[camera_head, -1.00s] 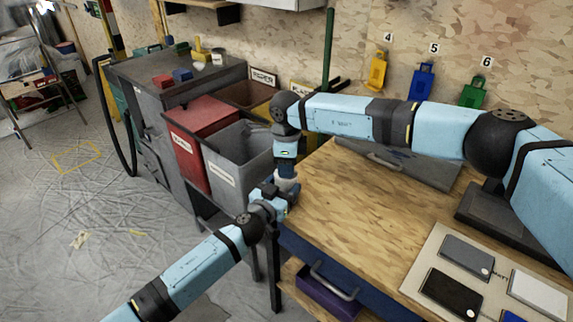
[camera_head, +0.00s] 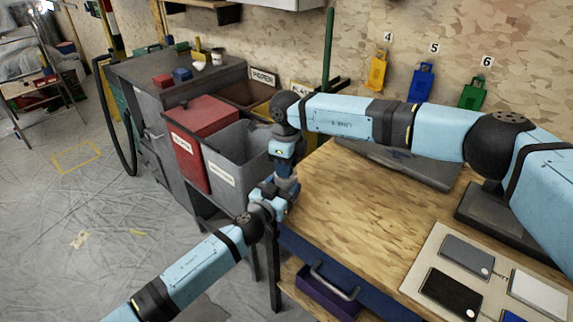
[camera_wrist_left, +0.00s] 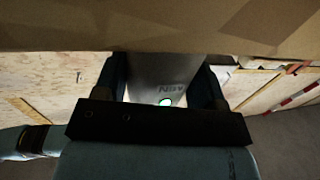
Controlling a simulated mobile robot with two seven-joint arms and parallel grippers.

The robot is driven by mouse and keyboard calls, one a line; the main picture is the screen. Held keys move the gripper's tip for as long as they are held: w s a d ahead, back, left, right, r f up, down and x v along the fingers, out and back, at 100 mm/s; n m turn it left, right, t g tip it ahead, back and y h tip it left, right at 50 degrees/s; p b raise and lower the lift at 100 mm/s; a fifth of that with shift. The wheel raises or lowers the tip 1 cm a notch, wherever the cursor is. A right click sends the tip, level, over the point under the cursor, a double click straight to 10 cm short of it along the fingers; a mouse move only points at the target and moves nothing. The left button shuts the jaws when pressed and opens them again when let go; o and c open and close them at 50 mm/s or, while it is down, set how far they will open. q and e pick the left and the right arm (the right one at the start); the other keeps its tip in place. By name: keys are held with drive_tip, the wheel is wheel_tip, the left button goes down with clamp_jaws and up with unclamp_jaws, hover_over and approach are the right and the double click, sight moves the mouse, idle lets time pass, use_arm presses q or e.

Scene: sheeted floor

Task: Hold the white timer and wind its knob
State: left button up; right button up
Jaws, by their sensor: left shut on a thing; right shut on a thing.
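My left gripper (camera_head: 277,192) comes up from the lower left and is shut on the white timer at the left end of the workbench. My right gripper (camera_head: 286,178) points down from above at the same spot, close against the left one, and is shut too. The timer is mostly hidden between the two grippers, and its knob cannot be made out. In the left wrist view the dark fingers of my left gripper (camera_wrist_left: 160,80) stand either side of a grey face (camera_wrist_left: 160,70) with dark lettering, too shaded to identify surely.
The wooden workbench (camera_head: 345,205) is clear in its middle. Flat cards lie on a board (camera_head: 425,272) at the front right. A grey bin (camera_head: 238,160) and a red bin (camera_head: 200,115) stand left of the bench. A purple drawer box (camera_head: 325,292) sits below.

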use_arm(q)
drive_tip(key=shift+f, duration=0.1)
use_arm(e)
drive_tip(key=o, duration=0.9)
drive_tip(key=shift+o, duration=0.2)
drive_tip(key=shift+r, duration=0.1)
wheel_tip(320, 180, up, 12)
use_arm(q)
drive_tip(key=o, duration=1.1)
